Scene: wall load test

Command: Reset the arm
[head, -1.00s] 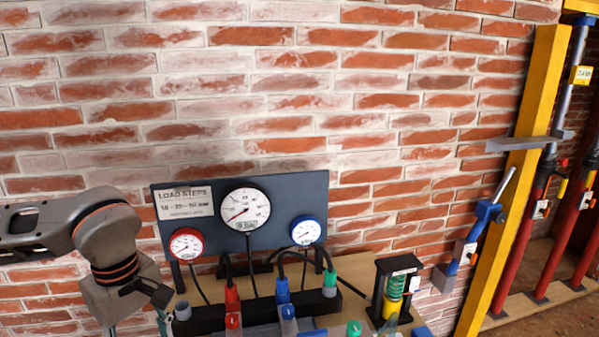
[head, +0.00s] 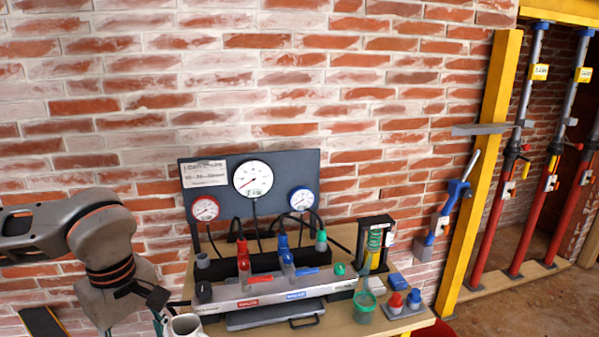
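My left arm comes in from the left edge in the head view, bent down at a grey wrist. The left gripper (head: 150,296) is at the bottom left, beside the left end of the bench. Only dark parts of it show and its fingertips are not clear, so I cannot tell whether it is open or shut. A pale grey cup-like thing (head: 186,325) is just below and right of it, cut by the bottom edge; I cannot tell if they touch. My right arm and gripper are not in view.
The wooden bench (head: 345,326) carries a gauge panel (head: 222,181), a grey valve block (head: 225,303), a spring stand (head: 373,242), a green-rimmed cup (head: 364,308) and red and blue caps. A yellow post (head: 490,170) and red props (head: 495,215) stand right. Brick wall is behind.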

